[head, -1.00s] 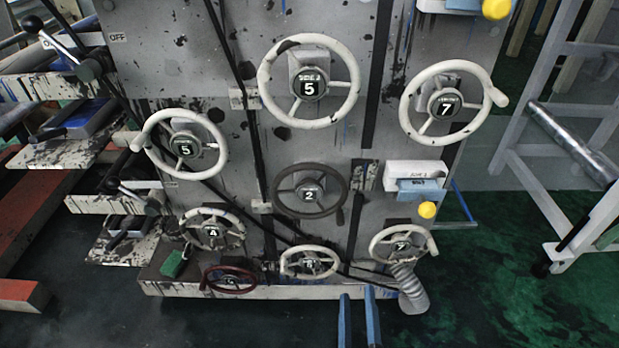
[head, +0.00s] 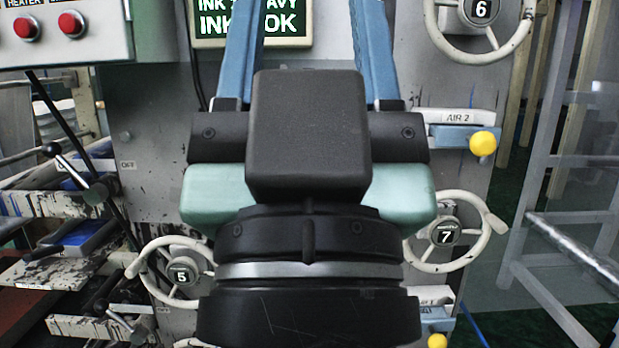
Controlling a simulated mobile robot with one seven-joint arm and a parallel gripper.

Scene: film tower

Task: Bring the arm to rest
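My gripper (head: 307,15) fills the middle of the head view, seen from behind. Its black body and teal side parts (head: 408,195) are close to the camera. Its two blue fingers point up and away and stand well apart, with a clear gap between them. The fingertips run out of the top edge, so their ends are hidden. I see nothing held between the visible parts of the fingers. The gripper covers the middle of the grey machine panel (head: 145,190); I cannot tell how far apart they are.
Handwheels 5 (head: 182,274), 7 (head: 446,233) and 6 (head: 480,12) project from the panel. A lit ink sign (head: 252,22) is behind the fingers. A red-button box (head: 62,30) is upper left, levers (head: 70,165) left, a yellow knob (head: 483,143) and grey frame (head: 560,160) right.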

